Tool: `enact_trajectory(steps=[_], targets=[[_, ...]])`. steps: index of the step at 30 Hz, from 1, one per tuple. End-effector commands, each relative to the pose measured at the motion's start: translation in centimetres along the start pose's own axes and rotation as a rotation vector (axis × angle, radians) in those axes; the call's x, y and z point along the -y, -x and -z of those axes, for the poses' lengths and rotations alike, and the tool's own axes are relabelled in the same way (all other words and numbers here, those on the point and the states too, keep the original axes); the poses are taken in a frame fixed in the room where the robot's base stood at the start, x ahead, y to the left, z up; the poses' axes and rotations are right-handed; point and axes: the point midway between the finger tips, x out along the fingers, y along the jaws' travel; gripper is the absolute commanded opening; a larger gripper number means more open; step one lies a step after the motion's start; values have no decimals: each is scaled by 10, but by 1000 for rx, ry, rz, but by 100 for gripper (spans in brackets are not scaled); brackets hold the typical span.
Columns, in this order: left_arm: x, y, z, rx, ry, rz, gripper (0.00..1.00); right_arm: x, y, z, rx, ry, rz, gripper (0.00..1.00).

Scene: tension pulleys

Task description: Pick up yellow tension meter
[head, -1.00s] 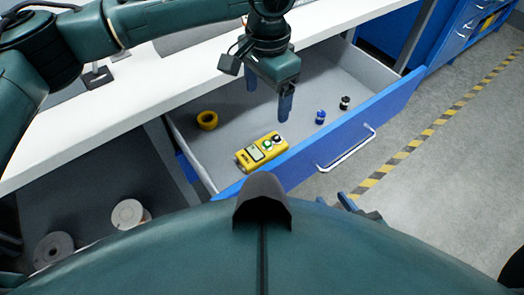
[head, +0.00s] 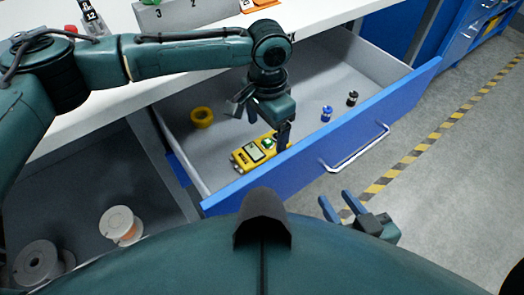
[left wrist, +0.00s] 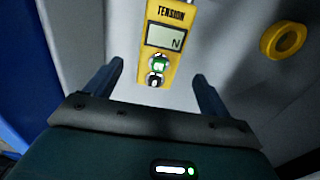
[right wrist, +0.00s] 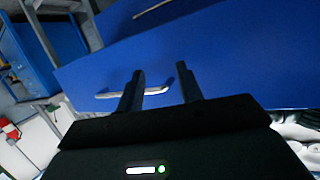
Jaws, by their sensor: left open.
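The yellow tension meter (head: 252,153) lies in the open drawer near its front wall. In the left wrist view the meter (left wrist: 172,40) shows its TENSION label, a grey display and green and black buttons. Its lower end lies between and just beyond the fingertips. My left gripper (head: 268,134) is over the drawer at the meter's right end; its fingers (left wrist: 158,78) are open with nothing between them. My right gripper (head: 335,202) is outside the drawer, in front of the handle. Its fingers (right wrist: 158,82) are apart and empty, facing the blue drawer front.
The blue drawer front (head: 350,125) with a metal handle (head: 358,150) stands close to the meter. A yellow ring (head: 202,117), a blue pulley part (head: 326,114) and a black one (head: 352,98) also lie in the drawer. Spools (head: 120,225) are below the white worktop (head: 110,110).

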Motion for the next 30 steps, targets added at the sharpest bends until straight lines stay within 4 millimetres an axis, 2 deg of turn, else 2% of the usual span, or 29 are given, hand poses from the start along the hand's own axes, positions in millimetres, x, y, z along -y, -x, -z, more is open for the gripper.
enact_trajectory(steps=[9, 13, 19, 30], targets=[[-1, -44, 1, 2, 0, 0, 82, 2, -7, -14, 17, 28, 10, 36], [-1, -51, 1, 0, -1, -1, 82, 2, -9, -14, 15, 36, 12, 36], [-1, -51, 1, 0, -1, 0, 82, 3, -10, -13, 13, 37, 14, 36], [-1, -51, 1, 0, 0, 0, 52, 3, -9, -13, 15, 35, 15, 36]])
